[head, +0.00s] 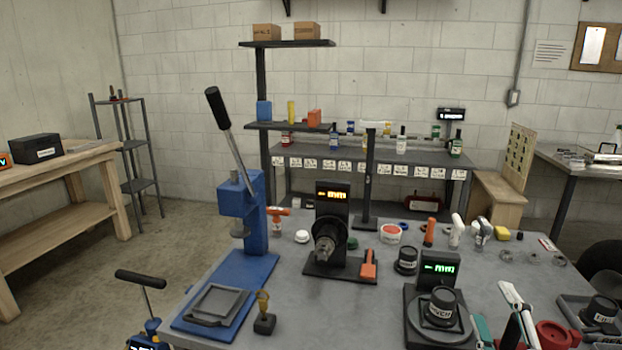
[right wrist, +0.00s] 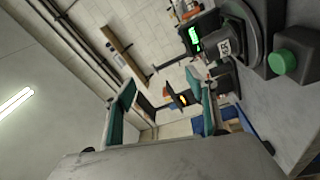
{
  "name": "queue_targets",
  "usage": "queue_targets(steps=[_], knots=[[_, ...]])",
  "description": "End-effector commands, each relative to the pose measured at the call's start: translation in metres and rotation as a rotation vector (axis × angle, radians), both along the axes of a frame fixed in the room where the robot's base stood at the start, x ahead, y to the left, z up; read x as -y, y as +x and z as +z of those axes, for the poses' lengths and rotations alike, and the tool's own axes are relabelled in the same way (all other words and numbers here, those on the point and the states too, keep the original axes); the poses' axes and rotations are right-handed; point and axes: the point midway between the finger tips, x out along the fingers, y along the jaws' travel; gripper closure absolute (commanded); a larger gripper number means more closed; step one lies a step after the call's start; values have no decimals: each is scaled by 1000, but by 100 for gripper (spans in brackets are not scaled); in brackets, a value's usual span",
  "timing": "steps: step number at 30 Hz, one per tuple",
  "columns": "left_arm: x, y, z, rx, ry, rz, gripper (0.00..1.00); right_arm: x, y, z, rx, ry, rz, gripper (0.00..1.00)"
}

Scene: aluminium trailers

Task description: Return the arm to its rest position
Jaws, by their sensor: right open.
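My right gripper (head: 503,318) shows at the lower right of the head view, beside the scale and above the grey table. Its pale and teal fingers are partly cut off by the bottom edge. In the right wrist view the right gripper (right wrist: 160,102) is open, with its two teal-padded fingers wide apart and nothing held between them. Most of my right arm is out of the head view. My left gripper is not in view.
The grey table (head: 380,310) is crowded. A scale (head: 440,335) bearing a black weight stands just left of the right gripper. A red part (head: 556,336) and a tray with another black weight (head: 602,312) lie right. A blue lever press (head: 255,215) stands left.

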Motion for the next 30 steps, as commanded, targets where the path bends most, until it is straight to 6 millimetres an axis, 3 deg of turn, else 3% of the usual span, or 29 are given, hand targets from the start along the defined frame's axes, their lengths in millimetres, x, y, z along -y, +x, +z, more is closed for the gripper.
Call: queue_targets(steps=[1, 3, 6, 9, 15, 24, 30], knots=[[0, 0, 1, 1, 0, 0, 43, 12, -11, -33, -97, 71, -68, 43], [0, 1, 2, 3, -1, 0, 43, 26, -29, -74, -223, 148, -154, 43], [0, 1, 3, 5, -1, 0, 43, 36, -55, -119, -370, 221, -243, 43], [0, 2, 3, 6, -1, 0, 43, 40, -78, -151, -482, 269, -302, 43], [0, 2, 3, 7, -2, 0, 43, 40, -119, -196, -651, 330, -382, 43], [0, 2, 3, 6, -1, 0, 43, 32, -176, -241, -863, 387, -465, 43], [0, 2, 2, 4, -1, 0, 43, 9, -163, -265, -847, 458, -387, 43]])
